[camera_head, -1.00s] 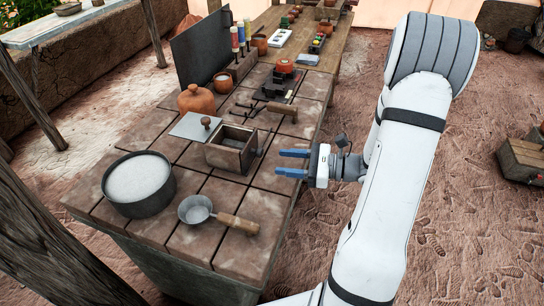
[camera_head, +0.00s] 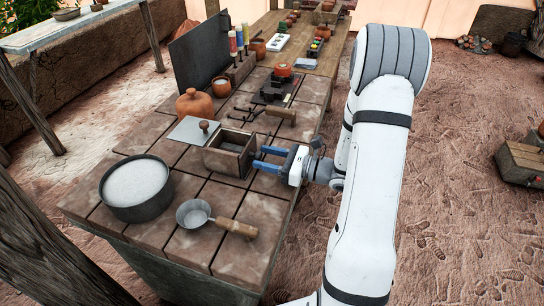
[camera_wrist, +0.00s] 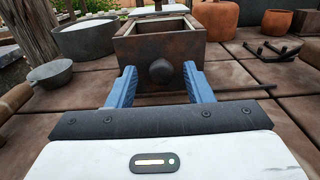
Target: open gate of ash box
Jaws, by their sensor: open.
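The ash box (camera_head: 224,158) is a small open-topped rusty metal box on the tiled bench top. In the wrist view the ash box (camera_wrist: 150,50) stands straight ahead, with a round knob (camera_wrist: 161,70) on its near face, taken to be the gate. My gripper (camera_head: 257,159) is at the right side of the box, with its blue fingers pointing at it. In the wrist view the open fingers (camera_wrist: 159,82) stand on either side of the knob, with gaps showing; whether they touch the box face is unclear.
A flat grey plate with a knob (camera_head: 194,130) lies behind the box. A pot of pale powder (camera_head: 138,186), a wooden-handled ladle (camera_head: 195,213) and a clay jar (camera_head: 194,105) stand nearby. Dark metal tools (camera_head: 264,115) lie farther along the bench.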

